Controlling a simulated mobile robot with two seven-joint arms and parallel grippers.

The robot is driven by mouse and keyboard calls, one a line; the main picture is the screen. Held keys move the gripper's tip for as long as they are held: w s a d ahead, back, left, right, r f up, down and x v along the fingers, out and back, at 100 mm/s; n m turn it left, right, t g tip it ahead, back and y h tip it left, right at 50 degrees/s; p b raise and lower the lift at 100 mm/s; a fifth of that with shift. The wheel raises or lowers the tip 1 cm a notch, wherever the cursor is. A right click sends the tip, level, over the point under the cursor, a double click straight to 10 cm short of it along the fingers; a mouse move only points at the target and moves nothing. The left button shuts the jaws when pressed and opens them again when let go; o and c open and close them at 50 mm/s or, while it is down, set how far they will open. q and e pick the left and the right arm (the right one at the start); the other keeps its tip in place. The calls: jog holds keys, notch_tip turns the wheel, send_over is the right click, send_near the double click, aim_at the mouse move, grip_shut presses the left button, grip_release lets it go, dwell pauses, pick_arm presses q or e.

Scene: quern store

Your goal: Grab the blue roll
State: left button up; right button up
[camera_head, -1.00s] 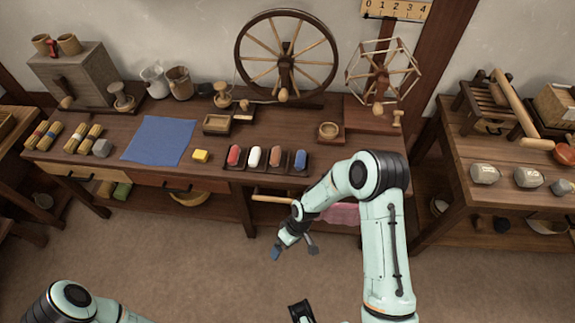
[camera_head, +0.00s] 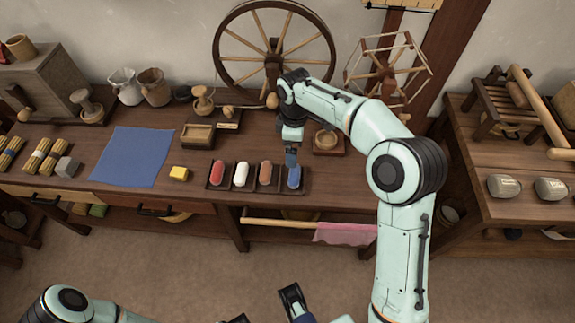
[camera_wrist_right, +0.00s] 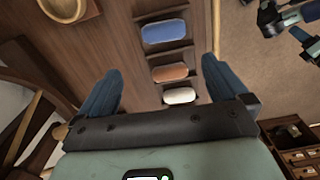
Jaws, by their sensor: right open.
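The blue roll (camera_head: 294,177) lies in the rightmost compartment of a dark wooden tray (camera_head: 260,190) at the table's front edge. It also shows in the right wrist view (camera_wrist_right: 164,31), at the top, beyond the fingertips. My right gripper (camera_head: 291,158) is above the tray's right end, its fingers partly covering the roll's far end in the head view. My left gripper (camera_head: 290,298) is only partly visible at the bottom of the head view.
Red (camera_head: 217,173), white (camera_head: 241,174) and brown (camera_head: 265,173) rolls fill the other compartments. A yellow block (camera_head: 179,173) and blue cloth (camera_head: 134,157) lie to the left. A round wooden bowl (camera_head: 327,141) and spinning wheel (camera_head: 273,65) stand behind.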

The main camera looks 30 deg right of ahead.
jog(key=b, duration=0.1)
send_over(295, 174)
jog(key=f, duration=0.7)
jog(key=shift+w+f, duration=0.1)
jog(key=shift+w, duration=0.15)
notch_tip(295, 174, down, 6)
jog(key=shift+s+r+b, duration=0.15)
jog(key=shift+b, duration=0.65)
jog(key=c, duration=0.8)
